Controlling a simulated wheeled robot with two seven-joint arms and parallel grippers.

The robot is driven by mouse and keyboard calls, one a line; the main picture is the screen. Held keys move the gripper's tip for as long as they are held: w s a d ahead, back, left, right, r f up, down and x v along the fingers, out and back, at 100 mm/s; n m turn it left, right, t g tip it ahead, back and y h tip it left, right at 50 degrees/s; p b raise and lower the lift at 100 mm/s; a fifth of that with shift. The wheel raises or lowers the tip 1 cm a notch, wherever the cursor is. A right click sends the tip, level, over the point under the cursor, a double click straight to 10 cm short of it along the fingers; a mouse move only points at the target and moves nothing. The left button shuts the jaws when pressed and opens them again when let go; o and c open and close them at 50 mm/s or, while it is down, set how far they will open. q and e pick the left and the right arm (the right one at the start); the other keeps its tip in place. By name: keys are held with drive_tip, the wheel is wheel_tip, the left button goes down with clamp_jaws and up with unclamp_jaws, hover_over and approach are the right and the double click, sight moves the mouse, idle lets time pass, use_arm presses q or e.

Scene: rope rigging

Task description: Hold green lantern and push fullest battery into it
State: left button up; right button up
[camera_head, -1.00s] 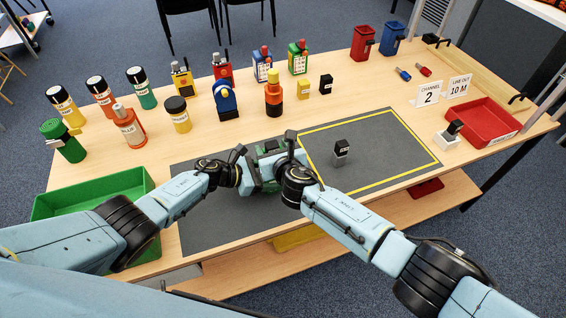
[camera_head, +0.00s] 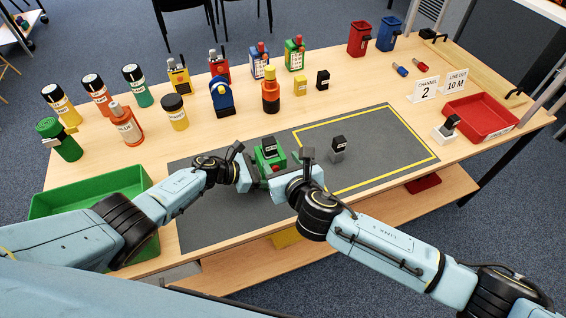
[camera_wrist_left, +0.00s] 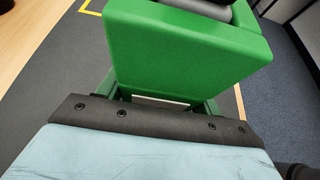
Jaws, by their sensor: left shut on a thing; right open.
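The green lantern (camera_head: 268,153), with a dark top, stands on the grey mat. My left gripper (camera_head: 250,168) is shut on its left side. In the left wrist view the lantern's green body (camera_wrist_left: 185,50) fills the middle, up against my left gripper (camera_wrist_left: 160,112). My right gripper (camera_head: 303,165) is open, just right of the lantern, with one finger pointing up. A black-and-grey block (camera_head: 338,149), possibly a battery, stands inside the yellow outline. A yellow block (camera_head: 300,87) and a black block (camera_head: 323,79) stand behind the mat. Their charge cannot be read.
A green tray (camera_head: 45,205) is at the left and a red tray (camera_head: 515,122) at the right. Several canisters, radios and bottles line the back. A white holder (camera_head: 440,135) with a dark piece sits near the red tray. The outlined mat area is mostly free.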

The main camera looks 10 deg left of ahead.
sight(259, 172)
idle(0.4)
use_arm(q)
drive_tip(key=o, duration=1.2)
drive_tip(key=shift+c, duration=0.2)
drive_tip(key=shift+p+v, duration=1.2)
drive_tip(key=shift+v, duration=1)
drive_tip(key=shift+p+v, duration=0.85)
drive_tip(key=shift+v, duration=1.5)
